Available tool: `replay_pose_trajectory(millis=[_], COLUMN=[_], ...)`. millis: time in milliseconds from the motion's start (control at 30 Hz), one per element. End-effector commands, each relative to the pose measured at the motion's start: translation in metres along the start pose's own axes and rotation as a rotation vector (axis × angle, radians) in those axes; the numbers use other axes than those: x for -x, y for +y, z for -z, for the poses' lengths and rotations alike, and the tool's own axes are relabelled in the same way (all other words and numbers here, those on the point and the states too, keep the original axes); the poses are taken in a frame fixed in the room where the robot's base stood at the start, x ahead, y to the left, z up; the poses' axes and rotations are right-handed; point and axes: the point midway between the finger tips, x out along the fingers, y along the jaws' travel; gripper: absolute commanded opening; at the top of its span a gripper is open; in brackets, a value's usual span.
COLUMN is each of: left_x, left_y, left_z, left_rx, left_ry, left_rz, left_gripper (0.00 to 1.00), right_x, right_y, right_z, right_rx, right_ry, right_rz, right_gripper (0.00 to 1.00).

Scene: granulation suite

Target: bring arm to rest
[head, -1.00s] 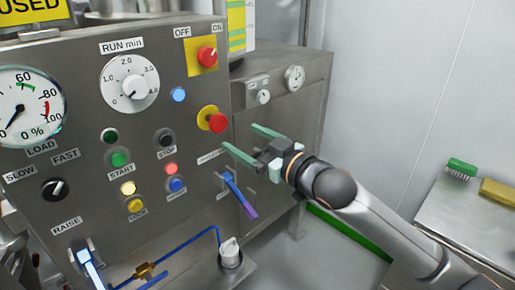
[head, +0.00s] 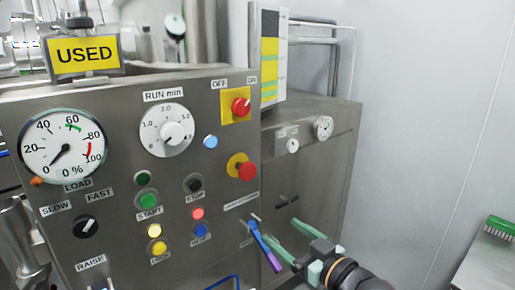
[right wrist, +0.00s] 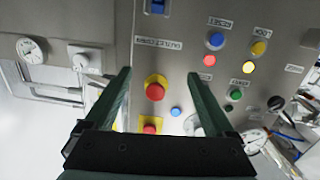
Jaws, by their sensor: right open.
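My right gripper (head: 283,236) comes in from the lower right of the head view. Its two green fingers are spread apart with nothing between them, in front of the steel control cabinet (head: 110,135). A blue and purple lever (head: 262,245) shows close to the left finger; I cannot tell the gap in depth. In the right wrist view both fingers (right wrist: 159,73) stand wide apart facing the panel, with a red button (right wrist: 155,90) on yellow seen between them. My left gripper is not in view.
The panel carries a load gauge (head: 62,146), a run dial (head: 166,130), a red knob (head: 241,106), a red mushroom button (head: 246,170) and several lamps. A yellow USED sign (head: 86,56) stands on top. A bench with a green brush (head: 499,229) is at the right. The wall side looks clear.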

Motion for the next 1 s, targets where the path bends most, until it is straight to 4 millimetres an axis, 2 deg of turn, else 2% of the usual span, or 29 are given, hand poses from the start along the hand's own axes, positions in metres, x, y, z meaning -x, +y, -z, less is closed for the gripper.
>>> replay_pose_trajectory(millis=[33,167,267,367,500,600,700,800,900,1000], left_x=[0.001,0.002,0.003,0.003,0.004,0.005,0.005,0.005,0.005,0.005], left_y=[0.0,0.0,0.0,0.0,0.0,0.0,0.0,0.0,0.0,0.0], left_z=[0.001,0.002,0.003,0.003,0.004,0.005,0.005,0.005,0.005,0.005], left_rx=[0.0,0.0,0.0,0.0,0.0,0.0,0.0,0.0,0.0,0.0], left_ry=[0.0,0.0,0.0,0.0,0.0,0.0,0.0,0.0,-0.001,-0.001], left_rz=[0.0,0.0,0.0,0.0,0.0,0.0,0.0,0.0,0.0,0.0], left_gripper=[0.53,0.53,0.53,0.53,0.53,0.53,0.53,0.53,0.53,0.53], right_x=[0.005,0.024,0.046,0.075,0.129,0.169,0.204,0.227,0.238,0.239], right_y=[-0.004,-0.012,-0.019,-0.029,-0.048,-0.062,-0.075,-0.083,-0.087,-0.087], right_z=[-0.029,-0.095,-0.146,-0.198,-0.267,-0.306,-0.334,-0.35,-0.357,-0.358], right_rx=[-0.039,-0.102,-0.146,-0.185,-0.226,-0.245,-0.253,-0.256,-0.256,-0.255], right_ry=[-0.034,-0.114,-0.187,-0.271,-0.407,-0.502,-0.579,-0.629,-0.652,-0.656], right_rz=[-0.014,-0.063,-0.108,-0.155,-0.222,-0.262,-0.291,-0.308,-0.314,-0.316], right_gripper=[0.89,0.89,0.89,0.89,0.89,0.89,0.89,0.89,0.89,0.89])
